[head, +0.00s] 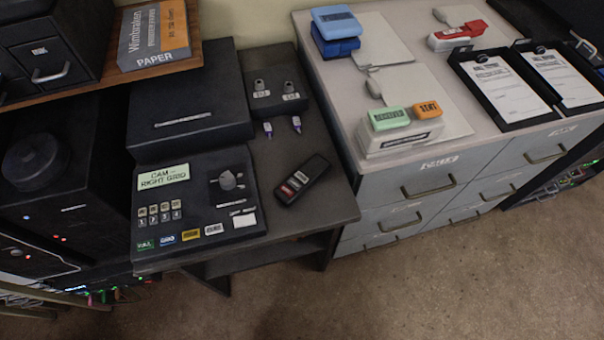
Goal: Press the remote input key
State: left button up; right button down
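A small black remote (303,180) lies at a slant on the dark desk (290,225), right of the control console. It has a few small light and red keys on its lower-left half; their labels are too small to read, so I cannot tell which one is the input key. Nothing covers the remote. Neither of my grippers shows in the head view.
The black console (195,200) with a "CAM - RIGHT GRID" display stands left of the remote. Behind are a black box (190,105), a two-knob unit (275,92) and two small purple-tipped plugs (296,124). A grey drawer cabinet (400,190) adjoins right. Desk in front of the remote is clear.

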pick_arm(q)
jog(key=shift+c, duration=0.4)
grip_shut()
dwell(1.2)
